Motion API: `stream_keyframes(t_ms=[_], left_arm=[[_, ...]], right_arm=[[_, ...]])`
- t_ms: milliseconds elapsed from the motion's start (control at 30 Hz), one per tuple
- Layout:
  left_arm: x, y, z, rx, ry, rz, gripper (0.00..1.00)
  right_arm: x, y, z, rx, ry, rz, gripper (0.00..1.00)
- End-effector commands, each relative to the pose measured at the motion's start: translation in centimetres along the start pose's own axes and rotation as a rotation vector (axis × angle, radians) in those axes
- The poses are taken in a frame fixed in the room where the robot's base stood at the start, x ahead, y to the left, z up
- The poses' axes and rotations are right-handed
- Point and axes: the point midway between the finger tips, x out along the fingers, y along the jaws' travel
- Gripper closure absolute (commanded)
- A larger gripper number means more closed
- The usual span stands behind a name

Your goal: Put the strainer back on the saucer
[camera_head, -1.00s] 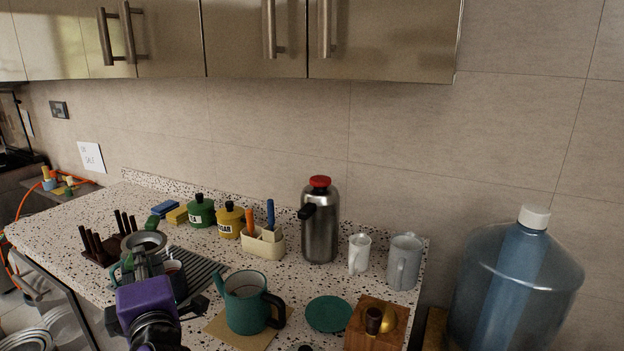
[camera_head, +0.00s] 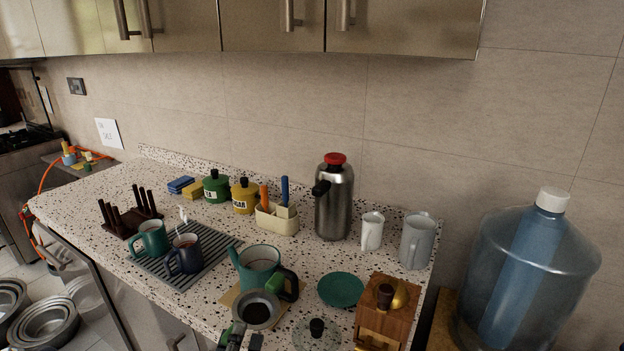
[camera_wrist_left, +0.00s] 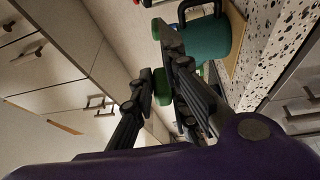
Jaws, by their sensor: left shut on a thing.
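The strainer, a grey metal bowl (camera_head: 258,308) with a green handle, is held in the air in front of the green teapot (camera_head: 262,262) at the counter's front edge. My left gripper (camera_head: 238,338) is shut on its handle, at the bottom of the head view. In the left wrist view the fingers close on the green handle (camera_wrist_left: 162,88); the bowl is not clear there. The saucer, a flat green dish (camera_head: 341,289), lies empty on the counter to the right of the teapot and strainer. My right gripper is out of view.
A glass lid with a black knob (camera_head: 317,328) lies in front of the saucer. A wooden grinder (camera_head: 384,318) stands right of it. Teal (camera_head: 151,239) and dark blue (camera_head: 185,255) mugs stand on the ribbed mat at left. The steel flask (camera_head: 334,205) stands behind.

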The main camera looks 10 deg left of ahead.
Motion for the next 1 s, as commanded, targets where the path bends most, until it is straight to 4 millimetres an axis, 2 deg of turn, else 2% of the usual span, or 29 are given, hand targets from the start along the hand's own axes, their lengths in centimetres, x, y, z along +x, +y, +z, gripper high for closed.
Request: stream_keyframes(t_ms=[267,433,567,667,800,900,1000], left_arm=[[0.5,0.6,0.1,0.001,-0.003,0.004,1.00],[2.5,3.1,0.1,0.001,0.001,0.010,1.00],[5.6,6.4,-1.6,0.003,0.047,0.012,1.00],[8.3,8.8,-4.3,0.005,0.136,0.008,1.00],[11.6,11.6,-9.6,0.016,0.310,-0.003,1.00],[13.1,12.4,-13.7,0.026,0.449,-0.014,1.00],[13.5,11.5,-17.1,0.040,0.569,-0.025,1.00]], right_arm=[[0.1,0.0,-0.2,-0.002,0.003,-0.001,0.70],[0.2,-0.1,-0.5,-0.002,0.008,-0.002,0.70],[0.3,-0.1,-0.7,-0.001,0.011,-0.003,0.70],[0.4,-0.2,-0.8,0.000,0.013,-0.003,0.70],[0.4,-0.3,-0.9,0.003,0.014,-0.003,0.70],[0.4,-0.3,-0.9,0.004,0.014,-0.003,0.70],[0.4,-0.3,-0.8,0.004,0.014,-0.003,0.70]])
